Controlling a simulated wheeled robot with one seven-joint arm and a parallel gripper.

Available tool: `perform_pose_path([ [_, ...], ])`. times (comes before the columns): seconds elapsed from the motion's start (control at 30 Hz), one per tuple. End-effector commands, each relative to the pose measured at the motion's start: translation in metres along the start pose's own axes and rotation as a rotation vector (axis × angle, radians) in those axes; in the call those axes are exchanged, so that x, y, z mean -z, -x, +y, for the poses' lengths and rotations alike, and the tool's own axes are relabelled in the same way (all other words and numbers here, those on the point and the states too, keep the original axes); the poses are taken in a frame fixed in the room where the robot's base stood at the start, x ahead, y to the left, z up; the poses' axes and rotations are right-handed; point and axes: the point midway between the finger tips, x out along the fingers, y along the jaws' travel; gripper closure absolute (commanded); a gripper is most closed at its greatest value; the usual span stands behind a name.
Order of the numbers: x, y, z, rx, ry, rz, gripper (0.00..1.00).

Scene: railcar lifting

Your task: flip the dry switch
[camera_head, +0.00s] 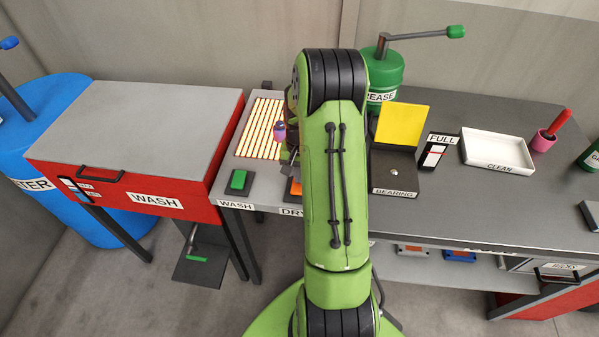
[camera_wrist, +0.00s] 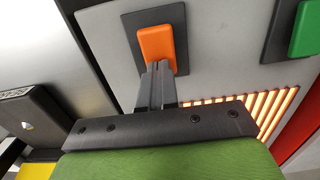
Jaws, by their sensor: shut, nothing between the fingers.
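The dry switch is an orange rocker on a dark plate. In the wrist view the orange switch (camera_wrist: 157,45) is at the top middle, right beyond my gripper's fingertips (camera_wrist: 157,68). The fingers are shut together and overlap its lower edge in the picture; I cannot tell whether they touch it. My gripper is mostly hidden behind the arm there.
A green switch (camera_head: 238,180) by the WASH label is to the left. Behind is a glowing slatted panel (camera_head: 262,130). The red wash box (camera_head: 130,190) stands left. The bearing stand (camera_head: 395,170) with its yellow plate is close on the right.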

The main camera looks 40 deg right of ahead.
Motion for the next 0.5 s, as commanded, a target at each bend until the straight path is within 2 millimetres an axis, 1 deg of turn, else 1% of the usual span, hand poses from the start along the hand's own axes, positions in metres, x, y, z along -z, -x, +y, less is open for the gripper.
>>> perform_pose_path([
  [0.17,-0.003,-0.002,0.000,-0.002,0.000,-0.005,1.00],
  [0.5,-0.017,0.003,0.000,-0.002,0.001,-0.004,1.00],
])
